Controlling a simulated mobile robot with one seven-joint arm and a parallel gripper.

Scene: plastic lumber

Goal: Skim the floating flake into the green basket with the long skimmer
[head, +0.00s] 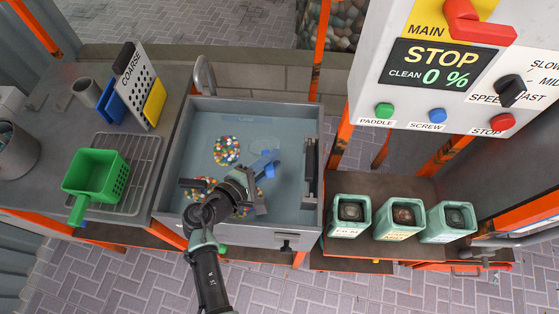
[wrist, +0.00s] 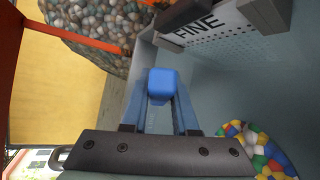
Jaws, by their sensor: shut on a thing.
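My gripper (head: 262,170) is over the water tank and shut on a blue piece, which I take to be the handle of the long skimmer (head: 267,160). In the wrist view the blue block (wrist: 163,84) sits between the two fingers. A faint round outline lies just beyond it in the water; I cannot tell if it is the skimmer's net. Multicoloured flake floats in round patches: one patch (head: 227,150) is left of the gripper, and others are partly hidden under my arm. Flake also shows in the wrist view (wrist: 262,150). The green basket (head: 88,170) sits on a wire rack at the left.
The tank (head: 180,140) has raised grey walls. A panel marked FINE (wrist: 222,38) stands at its right side. A COARSE screen (head: 140,80) and a blue piece stand behind the rack. Several green bins (head: 347,216) and a control box (head: 455,75) are at right.

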